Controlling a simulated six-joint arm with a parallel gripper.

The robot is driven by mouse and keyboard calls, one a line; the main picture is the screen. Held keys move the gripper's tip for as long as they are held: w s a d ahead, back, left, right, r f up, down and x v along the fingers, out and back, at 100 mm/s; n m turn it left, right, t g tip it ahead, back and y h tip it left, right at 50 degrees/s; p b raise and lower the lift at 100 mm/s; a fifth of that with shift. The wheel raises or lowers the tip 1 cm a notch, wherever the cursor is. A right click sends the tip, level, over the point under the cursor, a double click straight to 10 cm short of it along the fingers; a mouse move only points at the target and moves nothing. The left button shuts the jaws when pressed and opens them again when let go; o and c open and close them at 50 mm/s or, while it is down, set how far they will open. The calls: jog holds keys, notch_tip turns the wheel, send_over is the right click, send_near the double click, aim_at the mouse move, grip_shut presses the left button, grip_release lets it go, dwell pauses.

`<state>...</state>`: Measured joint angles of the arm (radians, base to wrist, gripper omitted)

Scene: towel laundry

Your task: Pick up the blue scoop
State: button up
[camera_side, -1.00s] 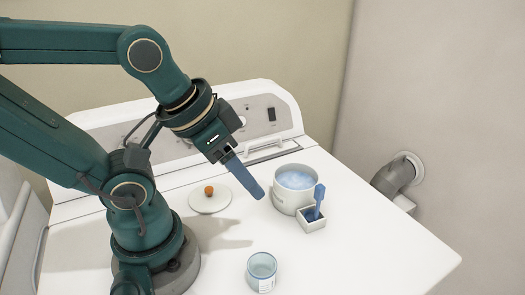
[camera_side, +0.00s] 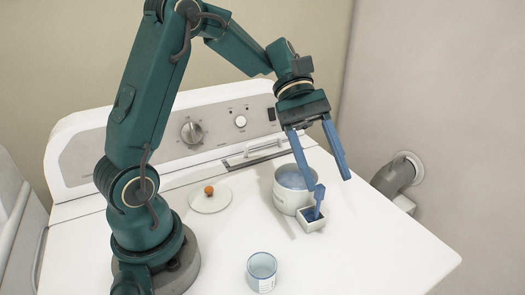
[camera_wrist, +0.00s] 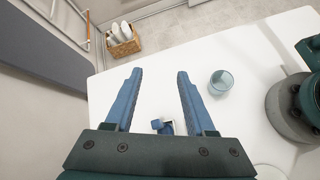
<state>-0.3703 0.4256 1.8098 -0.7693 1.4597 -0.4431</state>
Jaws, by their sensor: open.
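The blue scoop (camera_side: 319,197) stands in a small white square box (camera_side: 313,227), its handle pointing up. In the side view the left finger of my gripper (camera_side: 327,183) overlaps the top of the handle; I cannot tell whether they touch. My gripper is open and empty, its long blue fingers pointing down over the box. In the wrist view the scoop (camera_wrist: 157,124) shows low between the fingers of my gripper (camera_wrist: 160,72), close to the palm's edge, and the box is partly hidden.
A white pot (camera_side: 284,201) of bluish contents stands beside the box, partly behind my left finger. A round lid (camera_side: 210,203) with an orange knob lies left of it. A clear glass (camera_side: 262,272) stands in front. The white top is free at right. A basket (camera_wrist: 124,45) sits beyond the edge.

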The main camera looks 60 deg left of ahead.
aim_at(322, 195)
jog(key=w+a+f+n+h, duration=0.1)
jog(key=f, duration=0.1)
jog(key=w+a+f+n+h, duration=0.1)
jog(key=a+f+n, duration=0.1)
jog(key=w+a+f+n+h, duration=0.1)
jog(key=f, duration=0.2)
jog(key=shift+w+a+f+n+t, duration=0.1)
jog(key=shift+w+a+n+t, duration=0.1)
jog(key=shift+a+n+t, duration=0.15)
jog(key=shift+s+a+f, duration=0.1)
jog(key=shift+f, duration=0.35)
jog(key=shift+x, duration=2.4)
grip_shut()
